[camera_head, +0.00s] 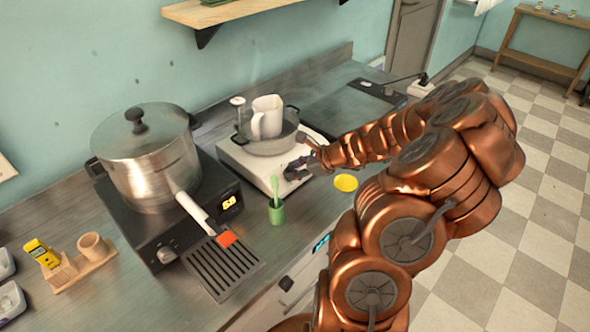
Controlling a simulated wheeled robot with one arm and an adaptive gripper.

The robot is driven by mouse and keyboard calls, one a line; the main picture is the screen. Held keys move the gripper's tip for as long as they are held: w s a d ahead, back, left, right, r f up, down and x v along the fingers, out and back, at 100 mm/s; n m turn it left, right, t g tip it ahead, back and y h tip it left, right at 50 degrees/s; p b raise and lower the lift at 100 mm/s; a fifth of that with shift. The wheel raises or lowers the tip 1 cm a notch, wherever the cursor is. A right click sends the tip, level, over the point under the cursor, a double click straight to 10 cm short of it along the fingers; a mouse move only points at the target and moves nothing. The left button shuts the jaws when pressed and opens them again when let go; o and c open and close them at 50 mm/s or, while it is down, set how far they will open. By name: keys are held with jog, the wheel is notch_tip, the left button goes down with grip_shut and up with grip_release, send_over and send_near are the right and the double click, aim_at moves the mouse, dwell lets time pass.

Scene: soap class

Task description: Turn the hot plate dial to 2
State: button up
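A white hot plate (242,166) stands on the counter at the middle, with a grey pan (270,143) on top. A white pitcher (266,117) stands in the pan. My gripper (291,174) is at the front right part of the white hot plate, low and close to its front edge. Its dark fingers are small here, and I cannot tell whether they are open or shut or touch anything. No dial shows clearly on the white hot plate; the gripper covers part of its front.
A large lidded steel pot (147,165) sits on the black hot plate. A yellow disc (346,183) lies to the right. A dark grate (222,268) lies at the counter's front.

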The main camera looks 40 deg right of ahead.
jog(key=o, duration=0.5)
jog(key=shift+c, duration=0.2)
jog(key=v, duration=1.2)
